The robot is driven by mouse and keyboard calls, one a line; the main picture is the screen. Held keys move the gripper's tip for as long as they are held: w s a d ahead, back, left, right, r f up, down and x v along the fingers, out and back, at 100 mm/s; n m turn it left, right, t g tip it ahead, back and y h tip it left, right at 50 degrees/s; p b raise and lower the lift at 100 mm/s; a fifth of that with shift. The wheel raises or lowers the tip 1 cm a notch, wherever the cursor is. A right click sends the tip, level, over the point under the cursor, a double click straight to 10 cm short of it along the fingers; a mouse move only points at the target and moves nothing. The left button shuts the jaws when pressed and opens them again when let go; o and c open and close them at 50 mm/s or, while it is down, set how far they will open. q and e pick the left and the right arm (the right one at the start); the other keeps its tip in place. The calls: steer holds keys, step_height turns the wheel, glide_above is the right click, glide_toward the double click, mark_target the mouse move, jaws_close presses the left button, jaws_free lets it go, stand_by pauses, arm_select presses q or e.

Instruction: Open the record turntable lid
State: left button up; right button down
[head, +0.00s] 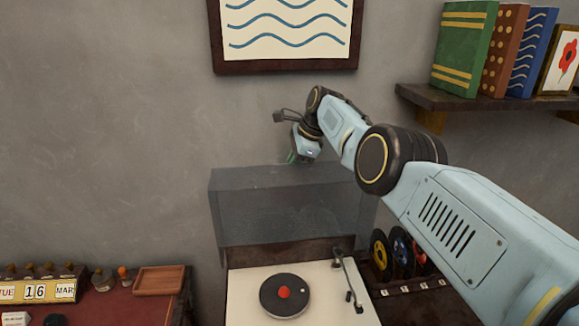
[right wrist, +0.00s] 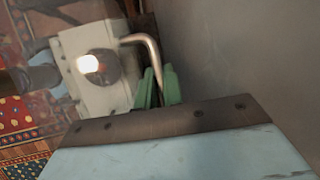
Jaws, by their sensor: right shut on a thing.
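The turntable (head: 250,305) has a cream top with a black record (head: 272,303) and a red centre. Its smoky see-through lid (head: 285,205) stands raised, close to upright, at the back near the wall. My right gripper (head: 292,157) is at the lid's top edge. In the right wrist view its green fingers (right wrist: 157,86) are shut on a thin curved bar (right wrist: 150,46), which looks like the lid's handle. The turntable top (right wrist: 100,95) lies below, blurred. The exact grip is partly hidden. My left gripper is not in view.
Several records (head: 402,252) stand in a rack right of the turntable. A wooden tray (head: 160,280) and a date block (head: 38,290) sit at the left. A shelf (head: 470,98) with books is at upper right, and a framed picture (head: 285,66) hangs above.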

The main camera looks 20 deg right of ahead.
steer(key=shift+f, duration=0.1)
stand_by(0.3)
steer(key=c, duration=1.8)
jaws_free()
steer(key=shift+r+p, duration=0.2)
steer(key=shift+p, duration=0.1)
steer(key=p+v, duration=0.3)
steer(key=v, duration=1)
steer(key=shift+d+p, duration=0.15)
steer(key=shift+p, duration=0.15)
